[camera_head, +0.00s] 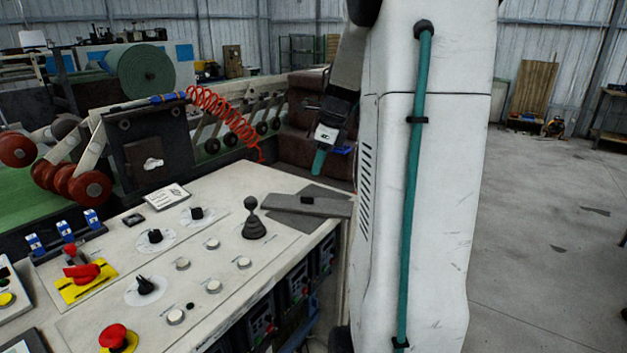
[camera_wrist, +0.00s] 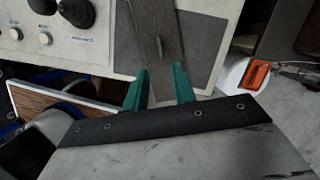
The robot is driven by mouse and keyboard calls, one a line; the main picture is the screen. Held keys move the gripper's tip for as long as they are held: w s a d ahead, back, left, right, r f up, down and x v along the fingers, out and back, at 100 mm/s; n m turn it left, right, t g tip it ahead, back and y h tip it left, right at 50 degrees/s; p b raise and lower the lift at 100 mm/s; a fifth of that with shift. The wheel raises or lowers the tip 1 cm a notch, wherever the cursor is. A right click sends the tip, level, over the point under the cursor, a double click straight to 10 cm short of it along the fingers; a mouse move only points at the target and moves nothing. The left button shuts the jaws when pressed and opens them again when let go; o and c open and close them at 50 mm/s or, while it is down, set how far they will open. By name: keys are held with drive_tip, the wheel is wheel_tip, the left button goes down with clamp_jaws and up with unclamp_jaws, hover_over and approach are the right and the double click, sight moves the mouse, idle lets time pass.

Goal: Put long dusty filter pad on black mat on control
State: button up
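The long dusty filter pad (camera_head: 312,206) is a flat grey-brown strip lying across the black mat (camera_head: 298,222) on the control panel (camera_head: 222,262). In the wrist view the pad (camera_wrist: 155,22) runs from the top edge down toward my fingers, with mat (camera_wrist: 205,45) showing on both sides. My gripper (camera_head: 320,160) has teal fingers and appears above and behind the pad in the head view. In the wrist view the fingers (camera_wrist: 160,88) are apart, with the pad's near end seen between them; I see no grip on it. My white arm hides what lies right of the pad.
A black joystick (camera_head: 252,220) stands just left of the mat. Knobs, buttons and a red emergency stop (camera_head: 116,338) cover the rest of the panel. A red coiled hose (camera_head: 225,115) hangs behind. In the wrist view an orange object (camera_wrist: 257,76) lies to the right.

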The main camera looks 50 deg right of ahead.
drive_tip(key=s+a+r+n+g, duration=0.1)
drive_tip(key=s+a+r+n, duration=0.15)
drive_tip(key=a+n, duration=0.55)
drive_tip(key=s+a+r+n, duration=0.1)
drive_tip(key=a+r+n, duration=0.3)
drive_tip(key=a, duration=0.8)
drive_tip(key=s+a+f+n, duration=0.3)
drive_tip(key=s+a+n, duration=0.3)
drive_tip(key=n, duration=0.3)
drive_tip(key=s+a+f+n+h, duration=0.1)
drive_tip(key=s+a+f+n, duration=0.1)
drive_tip(key=s+a+n, duration=0.5)
drive_tip(key=s+n, duration=0.1)
drive_tip(key=n, duration=0.1)
drive_tip(key=shift+s+a+f+n, duration=0.2)
drive_tip(key=shift+a+f+n, duration=0.1)
drive_tip(key=shift+f, duration=0.1)
